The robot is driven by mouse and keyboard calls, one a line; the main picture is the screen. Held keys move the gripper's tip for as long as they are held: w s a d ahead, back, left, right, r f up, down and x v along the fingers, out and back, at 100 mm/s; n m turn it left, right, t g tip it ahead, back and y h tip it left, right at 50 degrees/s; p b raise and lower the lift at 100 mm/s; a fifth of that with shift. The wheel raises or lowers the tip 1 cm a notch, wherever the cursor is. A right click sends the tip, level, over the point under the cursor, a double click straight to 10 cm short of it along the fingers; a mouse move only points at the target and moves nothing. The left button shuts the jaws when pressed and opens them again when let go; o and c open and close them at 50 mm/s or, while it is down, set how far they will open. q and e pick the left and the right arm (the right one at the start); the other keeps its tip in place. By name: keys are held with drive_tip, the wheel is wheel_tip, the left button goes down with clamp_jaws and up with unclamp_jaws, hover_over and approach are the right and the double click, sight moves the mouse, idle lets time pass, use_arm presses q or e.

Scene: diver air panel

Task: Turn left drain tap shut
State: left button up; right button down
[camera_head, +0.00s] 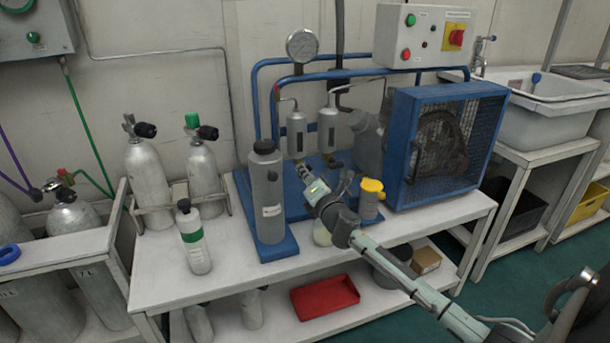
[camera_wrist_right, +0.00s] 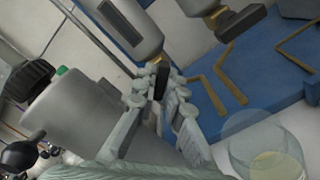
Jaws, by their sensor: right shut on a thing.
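The left drain tap sits below the left grey separator cylinder (camera_head: 297,134). Its dark handle (camera_wrist_right: 161,82) shows between the fingertips in the right wrist view, pointing roughly downward from the cylinder's lower end. My right gripper (camera_head: 303,172) reaches in from the lower right and is shut on that handle; the fingers (camera_wrist_right: 160,88) hide part of it. In the head view the gripper covers the tap. The right drain tap (camera_wrist_right: 240,22) has a dark lever standing out sideways beneath the right cylinder (camera_head: 328,130). My left gripper is not in view.
A tall grey canister (camera_head: 267,195) stands close left of the gripper. A clear jar with yellowish liquid (camera_wrist_right: 265,152) and a yellow-capped container (camera_head: 371,198) stand near my arm. The blue caged compressor (camera_head: 440,145) is to the right. Bent brass pipes (camera_wrist_right: 215,92) lie over the blue base.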

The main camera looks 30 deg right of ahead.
drive_tip(key=m, duration=0.3)
drive_tip(key=shift+m, duration=2.2)
drive_tip(key=c, duration=1.6)
unclamp_jaws()
drive_tip(key=v, duration=1.2)
drive_tip(key=shift+r, duration=0.1)
